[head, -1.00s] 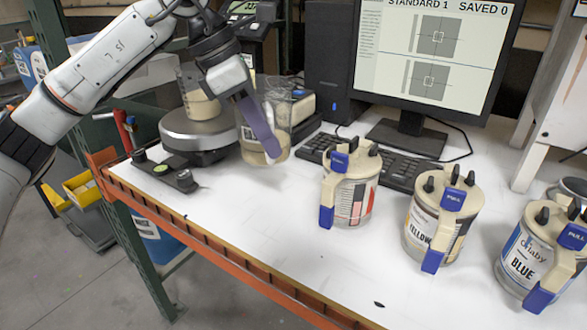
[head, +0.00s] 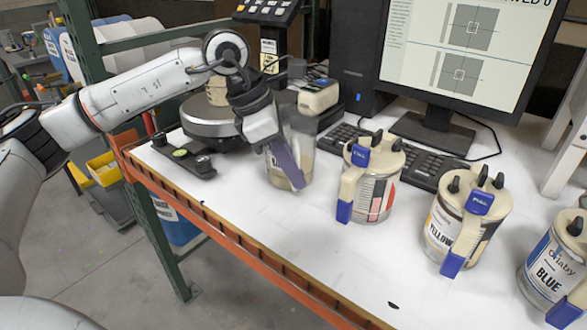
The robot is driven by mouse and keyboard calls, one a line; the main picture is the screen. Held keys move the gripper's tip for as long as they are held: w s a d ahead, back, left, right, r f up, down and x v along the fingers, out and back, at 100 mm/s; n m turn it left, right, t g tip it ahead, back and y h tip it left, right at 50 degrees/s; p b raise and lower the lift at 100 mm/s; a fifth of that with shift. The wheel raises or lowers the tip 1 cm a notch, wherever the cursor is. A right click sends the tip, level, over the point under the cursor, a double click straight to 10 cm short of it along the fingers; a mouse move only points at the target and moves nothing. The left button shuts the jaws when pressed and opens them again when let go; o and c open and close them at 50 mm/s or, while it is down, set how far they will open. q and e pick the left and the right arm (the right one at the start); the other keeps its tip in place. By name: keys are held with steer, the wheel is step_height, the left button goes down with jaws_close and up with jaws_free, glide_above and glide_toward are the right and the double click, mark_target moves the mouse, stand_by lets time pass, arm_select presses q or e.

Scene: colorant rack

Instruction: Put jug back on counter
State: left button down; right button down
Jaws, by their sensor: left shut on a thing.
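A clear jug (head: 302,135) with beige contents low inside is upright, just in front of the scale. My left gripper (head: 286,166) is shut on it, with its purple finger across the near side. The jug's base is at or just above the white counter (head: 240,210); I cannot tell whether it touches. My gripper and wrist hide part of the jug. My right gripper is not in view.
A round scale (head: 205,117) carries another beige-filled container (head: 216,92), partly behind my arm. Canisters stand to the right: a red-labelled one (head: 376,190), a yellow one (head: 440,225) and a blue one (head: 545,265). A keyboard (head: 425,165) and monitor (head: 455,60) are behind. The front counter is clear.

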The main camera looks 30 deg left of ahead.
arm_select(q)
steer(key=shift+r, duration=0.1)
steer(key=c, duration=2.2)
jaws_free()
steer(key=shift+f, duration=0.25)
steer(key=o, duration=0.4)
steer(key=shift+r, duration=0.4)
steer(key=v, duration=1.1)
steer(key=shift+s+a+r, duration=0.15)
steer(key=shift+s+r, duration=0.05)
steer(key=shift+r, duration=0.05)
